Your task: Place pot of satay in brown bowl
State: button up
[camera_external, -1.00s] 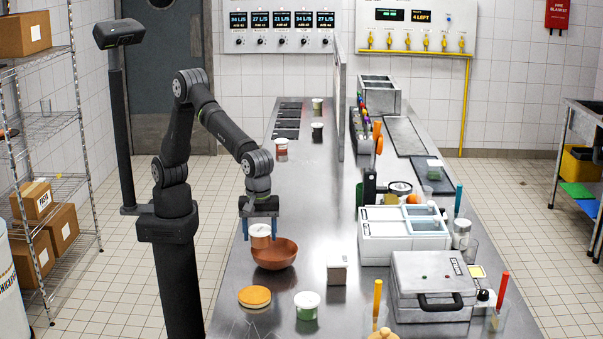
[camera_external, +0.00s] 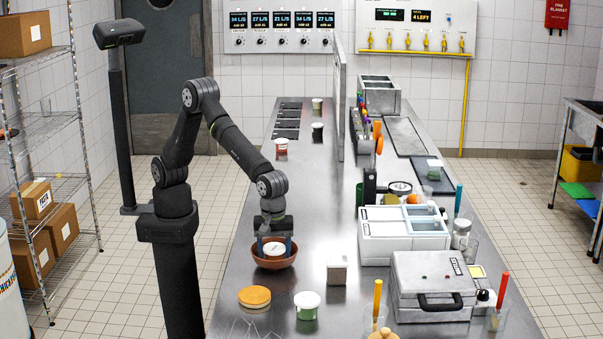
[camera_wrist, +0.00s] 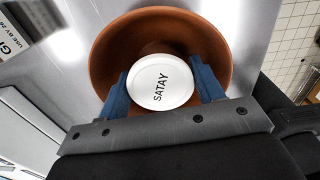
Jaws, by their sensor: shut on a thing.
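The pot of satay (camera_wrist: 161,82) has a white lid marked SATAY. In the external view the pot (camera_external: 274,247) is low inside the brown bowl (camera_external: 274,263), its lid near rim height. The bowl's rim (camera_wrist: 104,50) surrounds the pot in the wrist view. My gripper (camera_external: 274,246) points down into the bowl, its blue fingers (camera_wrist: 160,88) shut on the pot from both sides. The pot's underside is hidden, so I cannot tell whether it touches the bowl's floor.
A white bin unit (camera_external: 400,235) and a grey press (camera_external: 432,283) stand to the right.

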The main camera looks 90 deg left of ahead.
aim_at(274, 248)
jog(key=o, duration=0.7)
notch_tip(274, 248, up, 12)
jog(key=shift+r, duration=0.15)
jog(key=shift+f, duration=4.25)
jog(key=shift+f, duration=0.1)
